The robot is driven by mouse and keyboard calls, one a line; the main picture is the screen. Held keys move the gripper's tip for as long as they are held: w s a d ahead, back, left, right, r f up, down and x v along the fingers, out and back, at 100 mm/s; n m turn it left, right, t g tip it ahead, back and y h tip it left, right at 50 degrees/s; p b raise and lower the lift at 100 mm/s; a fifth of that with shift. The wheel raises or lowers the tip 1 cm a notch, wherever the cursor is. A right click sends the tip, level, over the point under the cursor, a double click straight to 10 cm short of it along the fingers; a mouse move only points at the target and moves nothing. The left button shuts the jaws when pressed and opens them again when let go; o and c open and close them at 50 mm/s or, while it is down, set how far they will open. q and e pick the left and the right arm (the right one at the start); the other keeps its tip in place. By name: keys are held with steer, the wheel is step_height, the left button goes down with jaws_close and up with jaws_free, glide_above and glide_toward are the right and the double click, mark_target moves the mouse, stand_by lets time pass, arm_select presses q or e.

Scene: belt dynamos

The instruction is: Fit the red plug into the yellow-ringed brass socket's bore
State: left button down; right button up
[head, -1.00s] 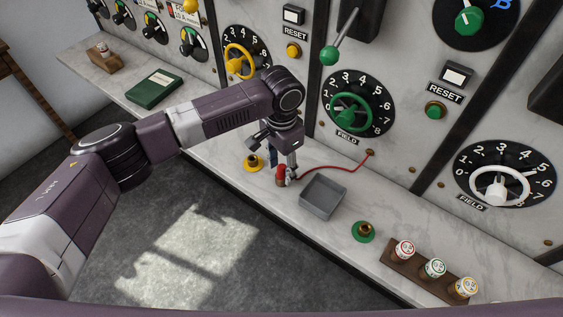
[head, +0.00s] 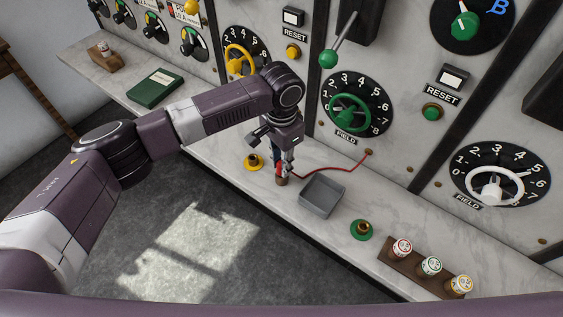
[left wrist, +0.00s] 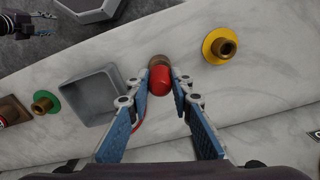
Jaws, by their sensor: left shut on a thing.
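The red plug (left wrist: 159,79) has a red body and a brown end. My left gripper (left wrist: 160,92) is shut on it, with a blue-padded finger on each side. In the head view my left gripper (head: 283,168) points down at the bench and largely hides the plug (head: 281,181); its brown end shows low by the bench top, and I cannot tell if it touches. The yellow-ringed brass socket (head: 253,161) stands on the bench left of the plug, apart from it, its bore empty. In the left wrist view the socket (left wrist: 224,46) is to the right. My right gripper (left wrist: 35,25) shows small and dark there.
A red cord (head: 335,169) runs from the plug to the panel. A grey open tray (head: 321,196) stands close right of the plug. Farther right are a green-ringed socket (head: 361,230) and a wooden rack (head: 394,262) of capped plugs. The panel rises behind.

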arm_select(q)
steer(key=shift+r+p, duration=1.5)
steer(key=shift+r, duration=0.05)
